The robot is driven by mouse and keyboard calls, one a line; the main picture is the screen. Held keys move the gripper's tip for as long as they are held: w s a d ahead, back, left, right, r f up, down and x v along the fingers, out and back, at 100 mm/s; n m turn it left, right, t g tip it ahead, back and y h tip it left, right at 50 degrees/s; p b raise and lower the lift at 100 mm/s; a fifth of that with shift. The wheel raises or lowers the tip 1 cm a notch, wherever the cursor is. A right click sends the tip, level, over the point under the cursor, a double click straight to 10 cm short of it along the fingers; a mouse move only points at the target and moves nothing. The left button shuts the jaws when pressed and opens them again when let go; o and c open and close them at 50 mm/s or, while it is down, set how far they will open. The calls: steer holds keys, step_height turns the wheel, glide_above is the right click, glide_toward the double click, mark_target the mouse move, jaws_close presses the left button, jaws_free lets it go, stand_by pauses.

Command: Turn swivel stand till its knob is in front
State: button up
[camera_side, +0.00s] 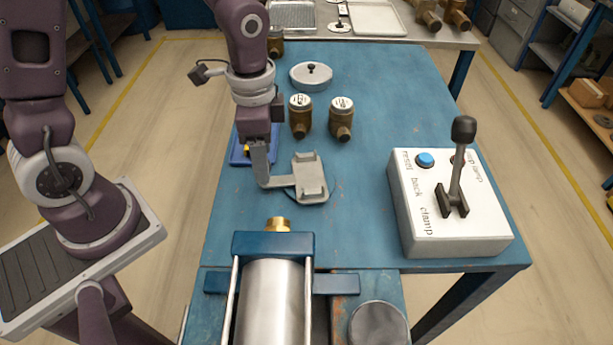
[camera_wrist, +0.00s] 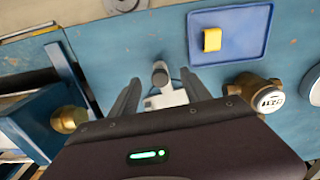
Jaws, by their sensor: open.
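The swivel stand is a grey cradle (camera_side: 311,178) on a round base on the blue bench. A flat arm extends from it toward the left in the side view. In the wrist view its upright grey knob (camera_wrist: 160,74) stands between my fingertips, and part of the pale arm (camera_wrist: 166,98) shows below it. My gripper (camera_side: 265,180) is low over the bench at the outer end of the arm, and it also shows in the wrist view (camera_wrist: 160,77). Its fingers are open, one on each side of the knob, with gaps visible. The side view hides the knob behind a finger.
A blue tray (camera_side: 238,158) with a yellow piece lies behind my gripper. Two brass meters (camera_side: 300,121) (camera_side: 341,124) and a round lidded dish (camera_side: 311,77) stand farther back. A clamp cylinder with brass nozzle (camera_side: 278,224) is in front. A lever box (camera_side: 420,225) stands right.

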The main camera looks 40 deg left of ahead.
steer(key=shift+w+a, duration=0.35)
steer(key=shift+a, duration=0.15)
steer(key=shift+w+a, duration=0.1)
stand_by(0.3)
steer(key=o, duration=0.4)
steer(key=shift+o, duration=0.2)
step_height(320, 180, up, 6)
steer(key=shift+f, duration=0.25)
